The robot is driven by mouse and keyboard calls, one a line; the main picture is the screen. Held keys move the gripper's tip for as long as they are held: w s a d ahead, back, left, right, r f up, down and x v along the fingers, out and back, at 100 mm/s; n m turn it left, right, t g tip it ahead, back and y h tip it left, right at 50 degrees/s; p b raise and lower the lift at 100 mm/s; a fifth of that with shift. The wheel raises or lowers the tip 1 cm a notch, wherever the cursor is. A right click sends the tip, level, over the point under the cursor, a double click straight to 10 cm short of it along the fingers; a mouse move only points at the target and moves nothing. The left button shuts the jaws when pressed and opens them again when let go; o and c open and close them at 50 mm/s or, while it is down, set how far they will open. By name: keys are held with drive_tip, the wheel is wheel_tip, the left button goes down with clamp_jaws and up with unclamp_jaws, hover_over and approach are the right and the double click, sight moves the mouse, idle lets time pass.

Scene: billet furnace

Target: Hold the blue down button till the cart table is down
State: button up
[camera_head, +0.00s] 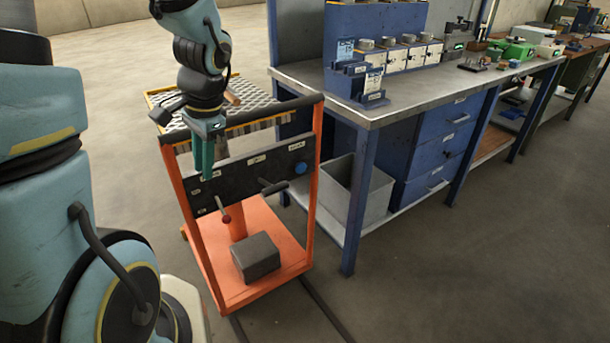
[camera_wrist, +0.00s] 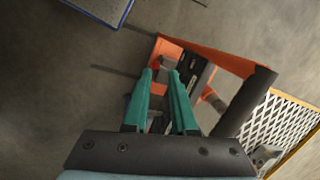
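The cart (camera_head: 275,285) is orange, with a black control panel (camera_head: 240,182) between its uprights. The blue button (camera_head: 301,168) is a round knob at the panel's right end; I cannot make it out in the wrist view. The cart table (camera_head: 252,96), yellow-edged with a patterned top, sits about level with the black push bar; it also shows in the wrist view (camera_wrist: 283,108). My gripper (camera_head: 206,176) points down at the left part of the panel, well left of the blue button. In the wrist view its green fingers (camera_wrist: 160,74) are apart with nothing between them.
A red-knobbed lever (camera_head: 226,217) and a black handle (camera_head: 274,187) stick out from the panel. A grey block (camera_head: 256,257) lies on the cart base. A metal workbench (camera_head: 400,106) stands close on the right, with a grey bin (camera_head: 357,190) beneath. Floor in front is clear.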

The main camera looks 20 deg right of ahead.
drive_tip(key=d+f+m+t+b, duration=0.1)
drive_tip(key=d+f+m, duration=0.1)
drive_tip(key=d+m, duration=0.2)
drive_tip(key=w+d+f+m+t+y+b, duration=0.1)
drive_tip(key=d+f+m, duration=0.1)
drive_tip(key=d+m, duration=0.2)
drive_tip(key=w+d+f+m+t+b, duration=0.1)
drive_tip(key=d+f+m+b, duration=0.1)
drive_tip(key=d, duration=0.4)
drive_tip(key=shift+w+d+f+m, duration=0.1)
drive_tip(key=shift+w+f+m, duration=0.1)
drive_tip(key=shift+m, duration=0.7)
clamp_jaws()
drive_tip(key=s+d+f+m+t+b, duration=0.1)
drive_tip(key=d+m+t, duration=0.1)
drive_tip(key=d+m, duration=0.2)
drive_tip(key=s+d+f+m+t+h+b, duration=0.1)
drive_tip(key=d+m, duration=0.4)
drive_tip(key=d, duration=0.6)
drive_tip(key=shift+s+f+t+b, duration=0.3)
drive_tip(key=shift+f+t+b, duration=0.1)
drive_tip(key=shift+t, duration=0.3)
drive_tip(key=shift+d, duration=0.1)
